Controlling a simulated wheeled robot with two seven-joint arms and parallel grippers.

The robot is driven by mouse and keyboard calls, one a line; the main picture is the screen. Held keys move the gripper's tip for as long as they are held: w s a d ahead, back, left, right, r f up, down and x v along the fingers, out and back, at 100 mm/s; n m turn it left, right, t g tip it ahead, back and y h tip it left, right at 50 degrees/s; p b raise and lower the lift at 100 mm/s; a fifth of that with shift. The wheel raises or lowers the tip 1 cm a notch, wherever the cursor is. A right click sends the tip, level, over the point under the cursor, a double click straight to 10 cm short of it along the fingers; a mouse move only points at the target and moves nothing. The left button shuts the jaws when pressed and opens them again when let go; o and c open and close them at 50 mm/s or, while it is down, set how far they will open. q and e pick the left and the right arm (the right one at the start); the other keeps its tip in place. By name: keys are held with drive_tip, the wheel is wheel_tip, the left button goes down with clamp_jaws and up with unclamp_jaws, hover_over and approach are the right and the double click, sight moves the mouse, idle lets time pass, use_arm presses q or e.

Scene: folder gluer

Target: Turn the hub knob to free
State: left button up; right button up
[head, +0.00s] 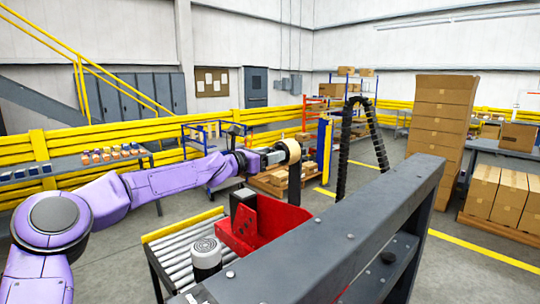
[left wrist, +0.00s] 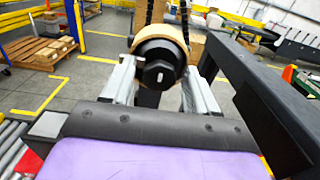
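The hub knob (left wrist: 158,74) is black and faceted. In the left wrist view it sits at the centre of a tan roll (left wrist: 163,45), on a dark hub. My left gripper (left wrist: 160,82) points at the knob, with one silver finger on each side of it. The fingers are spread, and gaps show between them and the knob. In the head view my left gripper (head: 275,155) reaches the near side of the tan roll (head: 292,150). The knob is mostly hidden there by the gripper. My right gripper is in neither view.
A thick dark machine beam (head: 330,240) runs close on the right of the roll. A red bracket (head: 262,228) and a roller conveyor (head: 178,250) lie below my left arm. A black cable chain (head: 345,140) stands behind.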

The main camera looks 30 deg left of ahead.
use_arm(q)
drive_tip(key=c, duration=0.8)
drive_tip(key=shift+f+m, duration=0.1)
drive_tip(key=shift+m, duration=0.2)
drive_tip(key=shift+d+f+m+b, duration=0.1)
drive_tip(key=shift+m+b, duration=1.15)
drive_tip(key=shift+m, duration=1.65)
drive_tip(key=shift+d+f+m+b, duration=0.15)
drive_tip(key=shift+m+b, duration=1.15)
drive_tip(key=shift+m, duration=1.6)
drive_tip(key=shift+a+f+m+b, duration=0.1)
drive_tip(key=shift+m+b, duration=1.15)
drive_tip(key=shift+m, duration=1.65)
drive_tip(key=o, duration=1)
drive_tip(key=shift+s, duration=0.1)
drive_tip(key=shift+o, duration=0.2)
drive_tip(key=shift+r, duration=0.15)
